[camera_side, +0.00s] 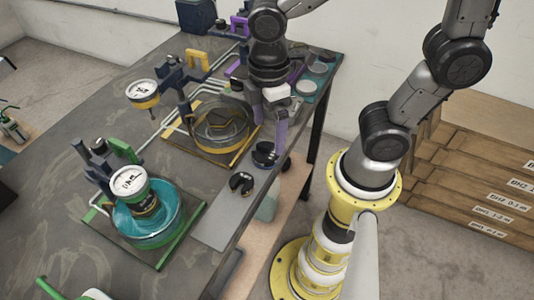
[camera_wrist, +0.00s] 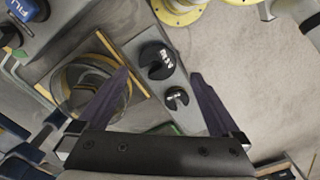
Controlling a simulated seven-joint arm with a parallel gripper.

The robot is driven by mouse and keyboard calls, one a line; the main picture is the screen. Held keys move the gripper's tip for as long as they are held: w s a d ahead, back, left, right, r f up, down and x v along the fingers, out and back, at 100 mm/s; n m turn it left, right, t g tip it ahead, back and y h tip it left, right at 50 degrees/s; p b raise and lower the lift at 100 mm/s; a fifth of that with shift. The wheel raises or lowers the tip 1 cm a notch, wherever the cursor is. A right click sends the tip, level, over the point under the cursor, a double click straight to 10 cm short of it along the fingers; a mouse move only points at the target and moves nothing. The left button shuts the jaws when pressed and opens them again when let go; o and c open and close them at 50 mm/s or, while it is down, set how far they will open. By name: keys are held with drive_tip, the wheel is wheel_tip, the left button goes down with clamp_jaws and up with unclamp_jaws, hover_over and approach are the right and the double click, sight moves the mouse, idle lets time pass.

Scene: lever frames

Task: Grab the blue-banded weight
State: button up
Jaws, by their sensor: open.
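My gripper (camera_side: 269,140) points down at the right edge of the table, and its jaws are open with nothing held. Two dark slotted weights are on a grey plate. The larger weight (camera_side: 265,156) is just below my fingertips; in the wrist view it (camera_wrist: 155,62) shows white marking and lies between and ahead of the fingertips (camera_wrist: 159,75). The smaller weight (camera_side: 241,184) is nearer the side camera; it also shows between the fingers in the wrist view (camera_wrist: 177,98). A bluish tint shows on the larger weight, but I cannot clearly make out a band.
The grey plate (camera_side: 222,215) lies along the table edge. Teal and purple equipment (camera_side: 318,82) is behind. The floor drops away right.

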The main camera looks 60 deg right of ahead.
sight(266, 147)
drive_tip(key=shift+w+f, duration=0.15)
drive_tip(key=shift+f, duration=1.4)
drive_tip(key=shift+w+f, duration=0.1)
drive_tip(key=shift+f, duration=1.45)
drive_tip(key=shift+a+r, duration=0.1)
clamp_jaws()
